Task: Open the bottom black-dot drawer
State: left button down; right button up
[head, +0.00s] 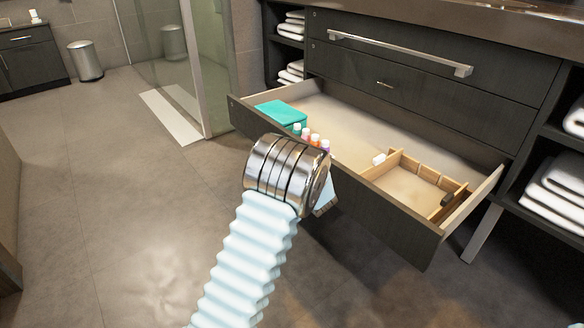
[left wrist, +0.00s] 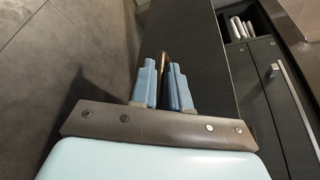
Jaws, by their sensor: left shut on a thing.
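The bottom drawer (head: 385,205) of the dark vanity is pulled well out, and its inside shows. A small dot is at the upper left corner of its dark front. My left arm covers part of that front. My left gripper (head: 326,197) is at the drawer front, mostly hidden behind my wrist in the head view. In the left wrist view, the blue fingers of my left gripper (left wrist: 165,88) are shut on a thin brown handle (left wrist: 164,62) beside the dark drawer front (left wrist: 205,60).
The drawer holds a teal box (head: 281,113), several small bottles (head: 315,140) and a wooden divider (head: 415,172). Two closed drawers (head: 410,85) are above, the upper with a long bar handle (head: 400,53). Towel shelves (head: 556,187) flank it. The floor (head: 130,210) at left is clear.

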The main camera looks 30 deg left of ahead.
pick_arm(q)
jog(key=c, duration=1.2)
grip_release()
jog(key=p+v, duration=0.1)
jog(key=v, duration=1.3)
jog(key=shift+w, duration=0.1)
